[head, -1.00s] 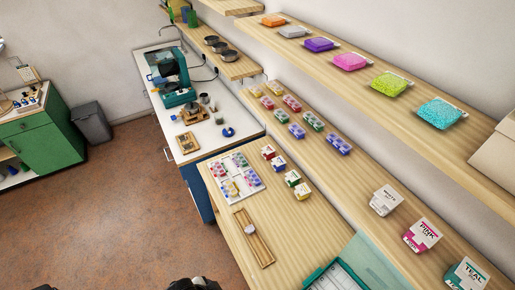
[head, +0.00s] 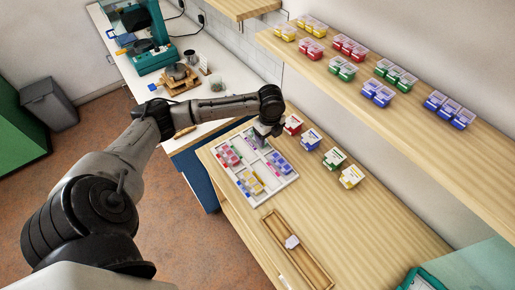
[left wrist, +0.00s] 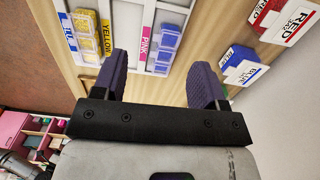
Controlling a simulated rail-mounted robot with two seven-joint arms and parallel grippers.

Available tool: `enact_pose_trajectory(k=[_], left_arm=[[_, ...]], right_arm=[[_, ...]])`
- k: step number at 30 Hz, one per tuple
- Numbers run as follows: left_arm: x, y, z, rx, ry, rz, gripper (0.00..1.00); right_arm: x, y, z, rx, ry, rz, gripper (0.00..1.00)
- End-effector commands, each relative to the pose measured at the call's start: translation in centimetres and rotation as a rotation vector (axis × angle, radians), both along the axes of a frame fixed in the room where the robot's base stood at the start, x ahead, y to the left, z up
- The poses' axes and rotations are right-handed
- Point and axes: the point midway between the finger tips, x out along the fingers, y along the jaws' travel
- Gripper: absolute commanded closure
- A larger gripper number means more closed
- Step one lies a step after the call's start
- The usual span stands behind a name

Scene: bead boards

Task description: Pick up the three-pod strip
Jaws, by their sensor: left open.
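Strips of clear-lidded pods in yellow, red, green and blue stand on the wall shelf (head: 400,100), some with three pods, such as the blue strip (head: 449,109). A white sorting board (head: 284,181) on the wooden bench holds a red strip (head: 228,156), a blue strip (head: 279,164) and a yellow strip (head: 252,185). I cannot tell which strip the task means. My left gripper (head: 262,137) is over the board's back edge, open and empty. In the left wrist view, the blue strip (left wrist: 164,45) shows beyond and between the fingers, apart from them. My right gripper is not in view.
Small labelled boxes in red (head: 293,124), blue (head: 310,139), green (head: 334,159) and yellow (head: 351,177) line the bench right of the board. A wooden tray (head: 310,268) with a small pale item lies in front.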

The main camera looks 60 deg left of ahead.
Motion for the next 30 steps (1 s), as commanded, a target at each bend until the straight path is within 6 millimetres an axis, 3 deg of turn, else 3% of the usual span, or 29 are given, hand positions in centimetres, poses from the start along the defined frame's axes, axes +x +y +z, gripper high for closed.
enact_pose_trajectory(k=[1,3,9,21,30], left_arm=[[0.6,2.3,-0.1,0.007,0.000,-0.001,0.34],[0.9,4.4,1.0,0.003,0.003,-0.010,0.34],[1.1,7.8,2.5,-0.013,0.003,-0.019,0.34],[1.1,8.3,-3.3,-0.019,0.002,-0.021,0.34],[1.1,8.3,-5.2,-0.017,0.001,-0.022,0.34]], right_arm=[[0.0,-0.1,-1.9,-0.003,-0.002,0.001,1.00],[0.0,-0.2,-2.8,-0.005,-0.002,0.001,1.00],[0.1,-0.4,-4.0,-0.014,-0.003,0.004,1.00],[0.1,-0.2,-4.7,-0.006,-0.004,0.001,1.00],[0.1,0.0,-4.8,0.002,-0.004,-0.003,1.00]])
